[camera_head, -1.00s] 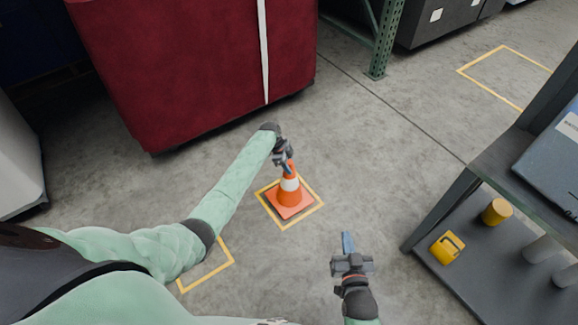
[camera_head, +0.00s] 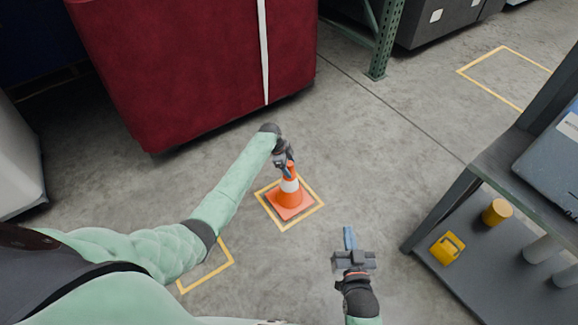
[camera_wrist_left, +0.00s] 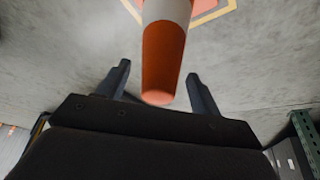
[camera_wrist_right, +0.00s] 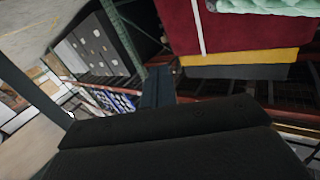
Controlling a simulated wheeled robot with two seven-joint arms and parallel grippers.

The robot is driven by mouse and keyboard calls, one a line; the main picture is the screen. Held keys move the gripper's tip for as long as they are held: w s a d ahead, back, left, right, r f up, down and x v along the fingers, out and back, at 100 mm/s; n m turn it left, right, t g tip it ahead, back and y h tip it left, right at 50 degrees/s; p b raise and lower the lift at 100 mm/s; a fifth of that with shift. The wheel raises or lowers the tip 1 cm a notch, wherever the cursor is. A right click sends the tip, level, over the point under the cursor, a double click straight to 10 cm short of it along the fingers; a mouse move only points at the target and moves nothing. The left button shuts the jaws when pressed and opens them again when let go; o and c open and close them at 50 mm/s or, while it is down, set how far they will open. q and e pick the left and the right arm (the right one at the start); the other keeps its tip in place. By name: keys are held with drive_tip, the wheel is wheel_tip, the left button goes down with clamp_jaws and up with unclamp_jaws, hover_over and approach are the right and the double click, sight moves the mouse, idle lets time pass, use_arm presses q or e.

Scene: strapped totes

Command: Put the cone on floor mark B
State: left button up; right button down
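The orange-and-white cone (camera_head: 290,198) stands upright inside a yellow square outline (camera_head: 311,214) on the floor. No letter is readable on this mark. My left gripper (camera_head: 287,166) is at the cone's top. In the left wrist view the fingers of my left gripper (camera_wrist_left: 157,82) are spread, with the tip of the cone (camera_wrist_left: 162,65) between them and gaps on both sides. My right gripper (camera_head: 349,238) is empty, over bare floor to the right of the cone. Its fingers look closed together in the right wrist view (camera_wrist_right: 158,85).
Another yellow mark (camera_head: 226,251) is partly hidden by my left arm, and one more (camera_head: 490,92) lies far right. A red strapped tote (camera_head: 190,70) stands behind. A grey shelf (camera_head: 470,270) on the right holds a yellow padlock-like item (camera_head: 447,248) and a yellow cylinder (camera_head: 497,212).

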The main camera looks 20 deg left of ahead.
drive_tip(key=shift+f, duration=0.2)
use_arm(q)
drive_tip(key=shift+r, duration=0.2)
drive_tip(key=p+v, duration=0.1)
drive_tip(key=v, duration=1.1)
drive_tip(key=s+d+n+t, duration=0.6)
drive_tip(key=s+d, duration=1)
drive_tip(key=s+d+f+n+t, duration=0.1)
drive_tip(key=s+d+f+n, duration=0.1)
drive_tip(key=s, duration=0.7)
drive_tip(key=s+d+f+n, duration=0.2)
drive_tip(key=s+f, duration=0.3)
drive_tip(key=s, duration=0.3)
drive_tip(key=s+d+f+n+t, duration=0.1)
drive_tip(key=s+f+n, duration=0.3)
drive_tip(key=s, duration=0.5)
drive_tip(key=shift+s+d+n+t+p, duration=0.3)
drive_tip(key=shift+d+p, duration=0.1)
drive_tip(key=shift+d, duration=0.35)
use_arm(e)
drive_tip(key=s+f+g, duration=0.3)
drive_tip(key=s+f, duration=0.2)
drive_tip(key=f, duration=0.4)
drive_tip(key=s+d+f+g+h, duration=0.1)
drive_tip(key=s+f+g, duration=0.3)
drive_tip(key=f, duration=0.6)
drive_tip(key=shift+s, duration=0.5)
